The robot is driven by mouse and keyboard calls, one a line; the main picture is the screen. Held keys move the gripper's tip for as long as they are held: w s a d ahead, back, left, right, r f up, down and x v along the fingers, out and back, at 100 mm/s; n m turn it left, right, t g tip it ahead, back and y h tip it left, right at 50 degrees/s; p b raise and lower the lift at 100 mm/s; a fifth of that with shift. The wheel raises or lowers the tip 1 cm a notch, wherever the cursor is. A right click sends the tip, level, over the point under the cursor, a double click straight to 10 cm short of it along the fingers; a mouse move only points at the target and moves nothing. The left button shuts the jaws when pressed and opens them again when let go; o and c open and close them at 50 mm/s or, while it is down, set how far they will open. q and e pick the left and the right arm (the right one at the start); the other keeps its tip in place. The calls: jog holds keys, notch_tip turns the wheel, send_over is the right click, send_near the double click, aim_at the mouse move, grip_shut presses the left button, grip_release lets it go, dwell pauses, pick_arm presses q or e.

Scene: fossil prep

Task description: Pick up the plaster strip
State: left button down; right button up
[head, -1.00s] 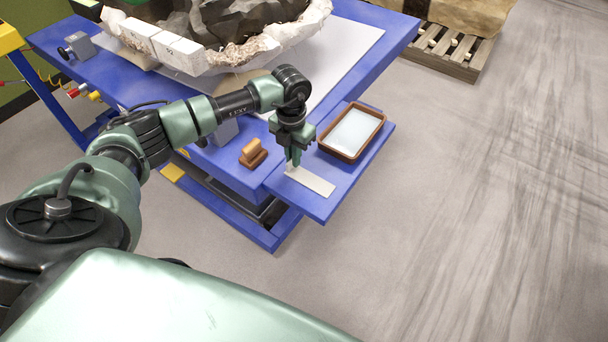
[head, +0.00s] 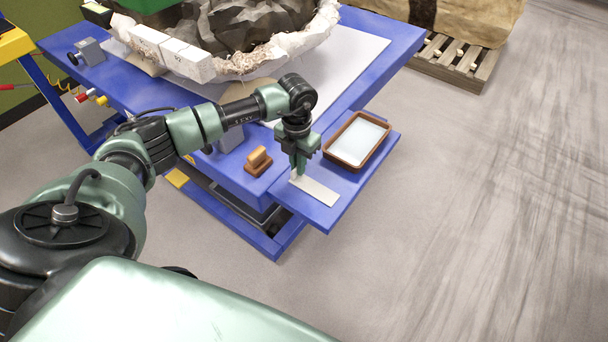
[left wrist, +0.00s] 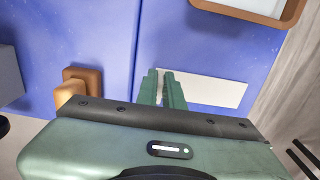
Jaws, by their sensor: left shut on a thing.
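The plaster strip (head: 318,191) is a flat, pale rectangle at the front side shelf of the blue table. My left gripper (head: 298,173) points down at its left end and is shut on it. In the left wrist view the strip (left wrist: 217,91) extends right from the green fingers (left wrist: 162,76), which cover its left end. The strip looks flat and at shelf level; I cannot tell whether it is clear of the surface. My right gripper is not in view.
A brown-rimmed tray (head: 335,157) with pale contents is behind the strip on the shelf (head: 342,203). A brown wooden-handled block (head: 257,162) is to the left on the blue table (head: 385,66). A large fossil in a white jacket (head: 270,58) occupies the back.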

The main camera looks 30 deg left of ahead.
pick_arm(q)
jog(key=shift+r, duration=0.15)
notch_tip(320, 180, up, 20)
jog(key=b, duration=0.1)
jog(key=shift+f, duration=0.2)
dwell(1.8)
